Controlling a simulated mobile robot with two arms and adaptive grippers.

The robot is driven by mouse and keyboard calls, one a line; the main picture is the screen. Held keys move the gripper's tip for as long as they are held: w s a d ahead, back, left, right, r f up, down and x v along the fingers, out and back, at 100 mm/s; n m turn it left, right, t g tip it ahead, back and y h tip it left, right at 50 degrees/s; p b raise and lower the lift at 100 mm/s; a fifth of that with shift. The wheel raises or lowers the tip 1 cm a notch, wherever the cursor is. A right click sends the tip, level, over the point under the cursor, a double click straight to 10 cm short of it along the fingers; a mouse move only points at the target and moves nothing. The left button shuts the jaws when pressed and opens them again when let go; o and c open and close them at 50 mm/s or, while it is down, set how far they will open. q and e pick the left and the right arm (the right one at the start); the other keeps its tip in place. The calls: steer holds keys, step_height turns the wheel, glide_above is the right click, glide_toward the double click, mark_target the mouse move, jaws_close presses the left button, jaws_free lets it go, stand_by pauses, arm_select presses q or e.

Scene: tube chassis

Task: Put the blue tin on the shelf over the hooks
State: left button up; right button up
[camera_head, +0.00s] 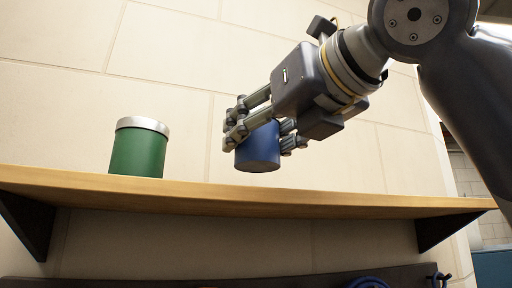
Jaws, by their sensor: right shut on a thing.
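The blue tin (259,150) is held by my right gripper (262,133), whose fingers are closed around its upper part. The tin is tilted slightly, and its base shows just above the wooden shelf (250,196) in the picture. I cannot tell whether the base touches the shelf. The shelf is seen from a little below its front edge, so its top surface is hidden. A dark hook rail (300,279) runs under the shelf, with a hook (438,281) at its right end. My left gripper is not in view.
A green tin (138,150) with a silver lid stands on the shelf to the left of the blue tin. Dark brackets hold the shelf at left (28,224) and right (446,231). A blue looped thing (368,282) shows at the rail. A pale block wall stands behind.

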mark_target(258, 168)
steer(key=shift+w+a, duration=0.15)
steer(key=shift+w, duration=0.35)
steer(key=shift+f+p, duration=0.5)
steer(key=shift+f, duration=1.25)
steer(key=shift+s, duration=0.1)
steer(key=o, duration=1.3)
steer(key=shift+f, duration=0.1)
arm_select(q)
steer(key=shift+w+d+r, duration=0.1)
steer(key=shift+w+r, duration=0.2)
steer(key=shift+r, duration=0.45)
